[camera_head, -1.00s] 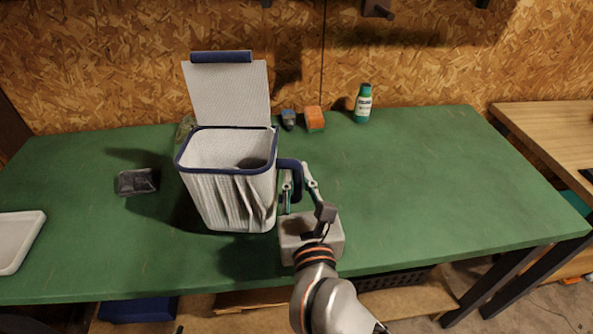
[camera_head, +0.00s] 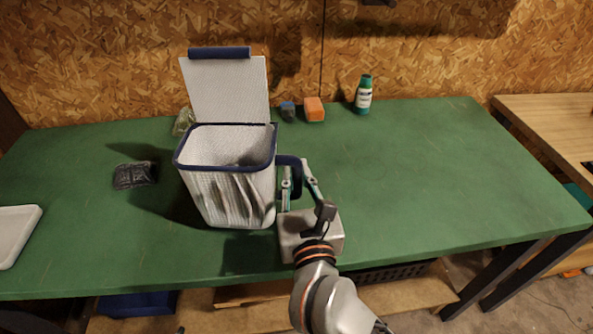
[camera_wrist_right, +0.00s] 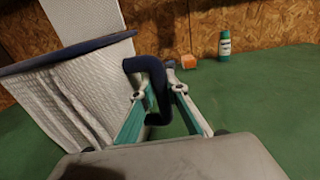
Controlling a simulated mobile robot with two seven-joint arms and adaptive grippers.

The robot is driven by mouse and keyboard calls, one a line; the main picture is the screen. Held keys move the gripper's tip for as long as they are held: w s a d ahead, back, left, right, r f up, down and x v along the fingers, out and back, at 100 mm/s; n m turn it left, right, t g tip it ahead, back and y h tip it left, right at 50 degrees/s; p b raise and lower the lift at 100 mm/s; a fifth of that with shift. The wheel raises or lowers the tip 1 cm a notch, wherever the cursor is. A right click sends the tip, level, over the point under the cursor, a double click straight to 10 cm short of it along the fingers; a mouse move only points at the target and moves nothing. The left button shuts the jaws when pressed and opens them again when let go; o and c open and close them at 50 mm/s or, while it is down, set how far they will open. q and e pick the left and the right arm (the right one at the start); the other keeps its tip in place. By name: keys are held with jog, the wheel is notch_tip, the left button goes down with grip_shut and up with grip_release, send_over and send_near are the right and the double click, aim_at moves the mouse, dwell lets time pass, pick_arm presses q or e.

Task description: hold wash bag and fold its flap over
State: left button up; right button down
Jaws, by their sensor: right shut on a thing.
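The wash bag (camera_head: 240,200) is a white box-shaped bag with a dark blue rim, standing upright on the green table. Its flap (camera_head: 229,92) stands up at the back edge with a dark blue bar along its top, so the bag's mouth is open. My right gripper (camera_head: 298,180) is shut on the dark blue handle (camera_head: 288,161) at the bag's right side. In the right wrist view the handle (camera_wrist_right: 150,72) passes between the two fingers (camera_wrist_right: 157,95). My left gripper is not in view.
The green table (camera_head: 420,190) is clear on the right. An orange sponge (camera_head: 314,109), a small blue-grey item (camera_head: 288,111) and a green-capped bottle (camera_head: 364,95) stand at the back. A dark packet (camera_head: 135,175) and a white tray (camera_head: 15,235) lie on the left.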

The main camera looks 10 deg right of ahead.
dwell(0.3)
jog(key=c, duration=1.9)
grip_release()
jog(key=s, duration=1.2)
jog(key=shift+d, duration=0.15)
